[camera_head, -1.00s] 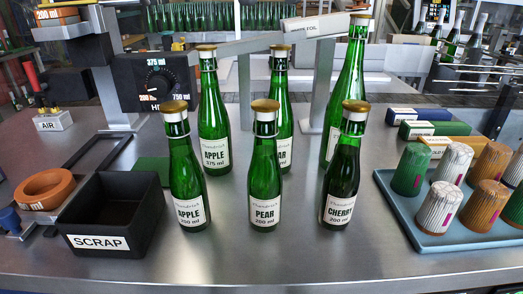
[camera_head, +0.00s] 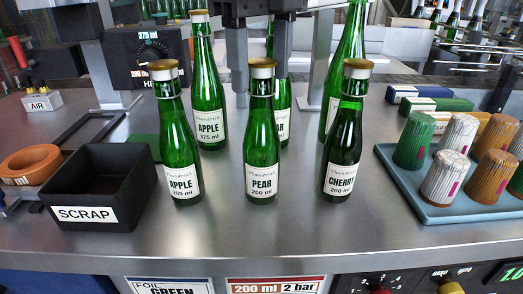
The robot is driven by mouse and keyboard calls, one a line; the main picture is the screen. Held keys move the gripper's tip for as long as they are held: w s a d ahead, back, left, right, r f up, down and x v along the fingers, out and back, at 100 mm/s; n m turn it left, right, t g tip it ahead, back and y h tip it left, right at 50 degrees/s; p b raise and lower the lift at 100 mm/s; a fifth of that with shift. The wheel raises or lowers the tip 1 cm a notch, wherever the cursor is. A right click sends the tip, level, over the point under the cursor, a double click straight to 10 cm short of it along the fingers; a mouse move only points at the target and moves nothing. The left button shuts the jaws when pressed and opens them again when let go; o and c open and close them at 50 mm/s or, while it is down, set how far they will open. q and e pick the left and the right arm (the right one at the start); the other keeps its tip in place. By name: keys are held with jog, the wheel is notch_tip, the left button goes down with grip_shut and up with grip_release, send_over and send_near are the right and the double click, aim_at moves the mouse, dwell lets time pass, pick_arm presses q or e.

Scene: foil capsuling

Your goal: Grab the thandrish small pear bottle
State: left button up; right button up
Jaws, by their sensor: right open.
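The small pear bottle (camera_head: 262,140) is green with a gold cap and a white label reading PEAR 200 ml. It stands upright in the middle of the front row. The small apple bottle (camera_head: 178,140) stands to its left and the small cherry bottle (camera_head: 345,140) to its right. My right gripper (camera_head: 262,92) points down from the top centre, its two dark fingers apart on either side of the pear bottle's capped top. They appear behind or beside the cap; I cannot tell if they touch it. My left gripper is out of view.
Taller bottles stand behind, including an apple 375 ml (camera_head: 208,90) and one partly hidden by my gripper. A black SCRAP bin (camera_head: 98,190) is at left. A blue tray (camera_head: 425,205) of foil capsules is at right. The table front is clear.

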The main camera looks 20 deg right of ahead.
jog(key=shift+f, duration=0.25)
grip_shut()
jog(key=shift+r, duration=0.1)
jog(key=shift+r, duration=0.1)
